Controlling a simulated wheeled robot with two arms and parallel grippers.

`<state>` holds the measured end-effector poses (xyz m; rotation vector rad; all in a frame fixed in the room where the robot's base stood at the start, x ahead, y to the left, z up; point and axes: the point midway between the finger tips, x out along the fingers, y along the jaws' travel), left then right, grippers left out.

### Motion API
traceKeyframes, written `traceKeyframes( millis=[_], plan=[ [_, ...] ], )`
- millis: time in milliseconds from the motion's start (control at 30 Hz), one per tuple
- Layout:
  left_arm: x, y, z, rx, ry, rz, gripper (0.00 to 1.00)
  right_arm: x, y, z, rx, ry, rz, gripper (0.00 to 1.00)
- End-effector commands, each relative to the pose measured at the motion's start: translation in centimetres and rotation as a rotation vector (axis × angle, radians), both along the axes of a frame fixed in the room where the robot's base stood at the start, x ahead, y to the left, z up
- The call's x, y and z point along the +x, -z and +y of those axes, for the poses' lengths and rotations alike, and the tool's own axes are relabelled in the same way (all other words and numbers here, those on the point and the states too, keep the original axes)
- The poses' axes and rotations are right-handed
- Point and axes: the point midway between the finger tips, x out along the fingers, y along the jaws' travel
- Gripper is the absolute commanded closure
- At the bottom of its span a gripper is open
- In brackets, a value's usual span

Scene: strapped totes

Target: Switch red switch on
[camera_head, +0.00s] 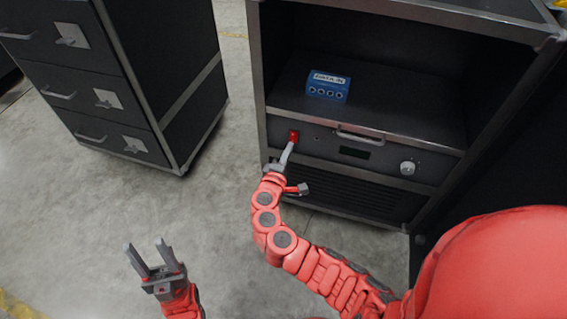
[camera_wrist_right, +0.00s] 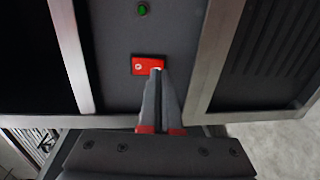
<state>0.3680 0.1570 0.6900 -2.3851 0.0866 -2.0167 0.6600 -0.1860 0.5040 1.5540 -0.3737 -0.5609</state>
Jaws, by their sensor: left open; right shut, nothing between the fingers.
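The red switch (camera_head: 293,135) sits on the left of the dark front panel of the open cabinet. In the right wrist view it is a red rectangle (camera_wrist_right: 142,66) with a small pale mark. My right gripper (camera_head: 290,146) is shut and empty, its fingertips at the switch. In the wrist view the closed fingers (camera_wrist_right: 160,73) overlap the switch's right part; I cannot tell whether they press on it. My left gripper (camera_head: 152,252) is open and empty above the floor, well away from the cabinet.
A green light (camera_wrist_right: 143,9) is on the panel near the switch. The panel also has a handle (camera_head: 360,138) and a round knob (camera_head: 407,168). A blue box (camera_head: 328,87) stands on the shelf above. A dark drawer cabinet (camera_head: 110,75) stands at left; floor between is clear.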

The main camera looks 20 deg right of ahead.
Motion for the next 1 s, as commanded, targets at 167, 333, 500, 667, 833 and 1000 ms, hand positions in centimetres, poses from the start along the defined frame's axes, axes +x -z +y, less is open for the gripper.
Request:
traceKeyframes(
  millis=[167, 333, 500, 667, 833, 1000],
  plan=[
    [0.0, 0.3, 0.0, 0.000, 0.000, 0.000, 0.50, 1.0, 0.2, -0.7, 0.000, 0.001, 0.000, 1.00],
    [0.0, 0.3, 0.0, 0.000, 0.000, 0.000, 0.50, 1.1, 0.1, -0.7, 0.000, 0.000, 0.000, 1.00],
    [0.0, 0.3, 0.0, 0.000, 0.000, 0.000, 0.50, 1.1, 0.2, -0.7, 0.000, 0.000, 0.000, 1.00],
    [-0.2, 2.0, 0.0, 0.014, -0.001, -0.011, 0.50, 1.3, 0.9, -0.9, -0.017, 0.000, -0.023, 1.00],
    [-0.2, 1.4, 0.0, 0.016, -0.002, -0.013, 0.50, 1.3, 0.3, -0.9, -0.019, 0.000, -0.026, 1.00],
    [-0.1, 1.5, 0.0, 0.010, -0.001, -0.008, 0.50, 1.3, 0.3, -0.9, -0.019, 0.000, -0.026, 1.00]
  ],
)
